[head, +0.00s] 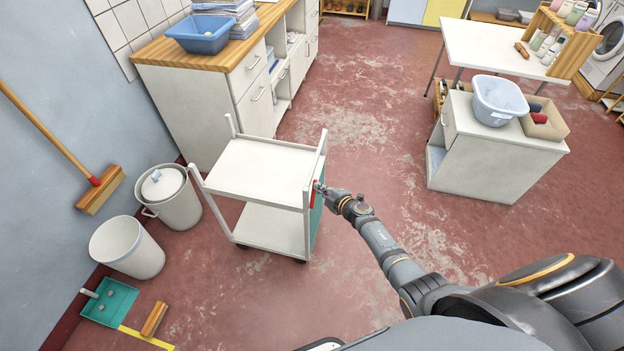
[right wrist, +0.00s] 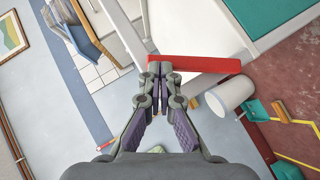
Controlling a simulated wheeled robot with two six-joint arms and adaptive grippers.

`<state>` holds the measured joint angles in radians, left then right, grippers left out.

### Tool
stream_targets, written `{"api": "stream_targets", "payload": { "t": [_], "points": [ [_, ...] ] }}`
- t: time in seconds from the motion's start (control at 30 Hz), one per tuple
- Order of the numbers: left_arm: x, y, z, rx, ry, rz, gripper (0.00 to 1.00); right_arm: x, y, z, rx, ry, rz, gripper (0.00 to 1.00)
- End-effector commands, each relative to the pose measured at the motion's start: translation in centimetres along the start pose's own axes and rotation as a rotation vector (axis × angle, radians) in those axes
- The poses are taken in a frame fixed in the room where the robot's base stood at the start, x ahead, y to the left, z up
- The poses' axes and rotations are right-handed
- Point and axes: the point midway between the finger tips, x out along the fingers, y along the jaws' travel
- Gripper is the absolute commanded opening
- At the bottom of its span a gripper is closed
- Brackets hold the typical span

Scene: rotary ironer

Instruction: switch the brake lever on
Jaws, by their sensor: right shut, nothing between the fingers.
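The brake lever (head: 314,198) is a small red bar on the right side of the white trolley (head: 262,168). In the right wrist view the red lever (right wrist: 205,64) runs sideways from just behind my fingertips to the right. My right gripper (head: 320,186) is at the lever, partly covering it in the head view. In the right wrist view my right gripper (right wrist: 158,72) is shut and empty, with its tips overlapping the lever's left end. I cannot tell whether they touch. My left gripper is not in view.
A lidded bin (head: 178,208) and an open white bin (head: 127,248) stand left of the trolley. A wooden-topped cabinet (head: 215,95) stands behind it. A white cabinet (head: 490,160) with a basin (head: 499,100) stands at right. The red floor (head: 375,150) between is clear.

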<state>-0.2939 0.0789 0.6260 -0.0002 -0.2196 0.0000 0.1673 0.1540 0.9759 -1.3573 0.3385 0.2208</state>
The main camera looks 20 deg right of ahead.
Motion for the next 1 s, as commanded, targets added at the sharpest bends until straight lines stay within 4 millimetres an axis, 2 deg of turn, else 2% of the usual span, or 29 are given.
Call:
{"api": "stream_targets", "payload": {
  "t": [0.03,0.17,0.4,0.5,0.83,1.0],
  "points": [
    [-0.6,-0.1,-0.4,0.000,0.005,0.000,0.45,-0.2,0.0,0.2,0.002,-0.001,-0.002,0.00],
    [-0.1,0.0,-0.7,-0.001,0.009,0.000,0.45,0.3,-0.3,1.0,-0.001,0.000,0.001,0.00],
    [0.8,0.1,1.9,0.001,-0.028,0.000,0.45,1.5,-0.2,2.1,-0.004,0.001,0.002,0.00],
    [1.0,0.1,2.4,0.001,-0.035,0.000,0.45,1.8,-0.2,2.5,-0.003,0.001,0.002,0.00],
    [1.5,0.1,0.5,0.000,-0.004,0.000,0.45,2.3,-0.2,3.0,-0.004,0.000,0.002,0.00],
    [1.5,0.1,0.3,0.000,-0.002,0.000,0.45,2.3,-0.1,3.0,-0.004,0.000,0.002,0.00]
  ]
}}
